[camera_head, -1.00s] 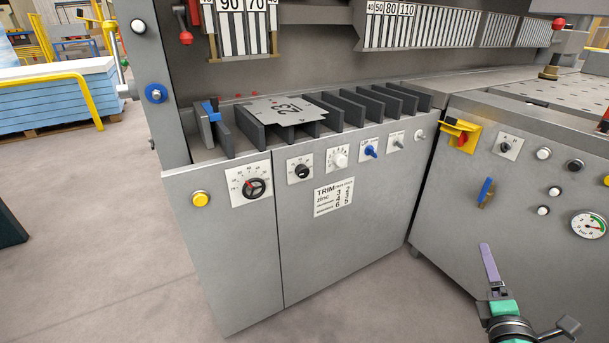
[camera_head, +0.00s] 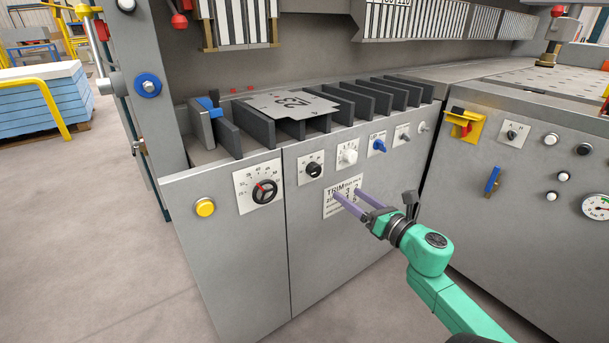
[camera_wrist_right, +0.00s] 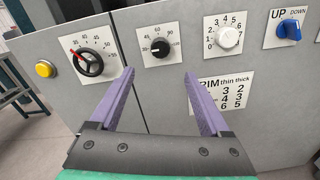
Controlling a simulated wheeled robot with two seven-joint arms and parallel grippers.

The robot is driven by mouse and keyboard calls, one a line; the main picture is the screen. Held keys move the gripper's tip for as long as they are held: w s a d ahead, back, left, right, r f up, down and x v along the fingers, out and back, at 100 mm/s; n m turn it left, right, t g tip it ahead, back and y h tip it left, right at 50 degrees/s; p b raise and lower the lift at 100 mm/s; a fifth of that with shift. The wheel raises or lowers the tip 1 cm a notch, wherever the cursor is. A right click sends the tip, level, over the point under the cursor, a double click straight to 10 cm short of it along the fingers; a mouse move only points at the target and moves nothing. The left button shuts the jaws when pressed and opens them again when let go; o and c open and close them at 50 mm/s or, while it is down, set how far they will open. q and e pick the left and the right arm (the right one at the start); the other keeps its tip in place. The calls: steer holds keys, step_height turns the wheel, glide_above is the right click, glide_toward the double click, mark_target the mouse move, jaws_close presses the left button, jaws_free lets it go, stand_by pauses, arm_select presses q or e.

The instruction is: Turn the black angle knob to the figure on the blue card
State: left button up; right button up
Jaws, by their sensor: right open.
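A small black knob (camera_head: 313,170) sits on a white scale plate on the grey cabinet front. It also shows in the right wrist view (camera_wrist_right: 160,47), where its marker is too small to read surely. My right gripper (camera_head: 346,193) is open and empty, its two purple fingers in front of the TRIM plate in the head view. In the wrist view the fingertips (camera_wrist_right: 159,73) stand apart either side of and below the black knob. Whether they touch anything I cannot tell. I cannot make out a blue card. My left gripper is out of view.
Left of the knob are a black handwheel (camera_head: 265,191) with a red pointer and a yellow button (camera_head: 205,207). To the right are a white knob (camera_head: 348,156) and a blue switch (camera_head: 380,146). A grey plate (camera_head: 292,103) lies on the slotted rack above.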

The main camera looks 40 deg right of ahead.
mark_target(317, 172)
steer(key=w, duration=0.6)
steer(key=w+b, duration=0.1)
steer(key=w, duration=0.6)
steer(key=shift+w+d, duration=0.2)
steer(key=shift+w, duration=0.05)
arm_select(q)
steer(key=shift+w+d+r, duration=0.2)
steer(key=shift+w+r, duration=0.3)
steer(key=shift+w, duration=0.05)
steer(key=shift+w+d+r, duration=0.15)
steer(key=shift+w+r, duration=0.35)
arm_select(e)
jaws_close()
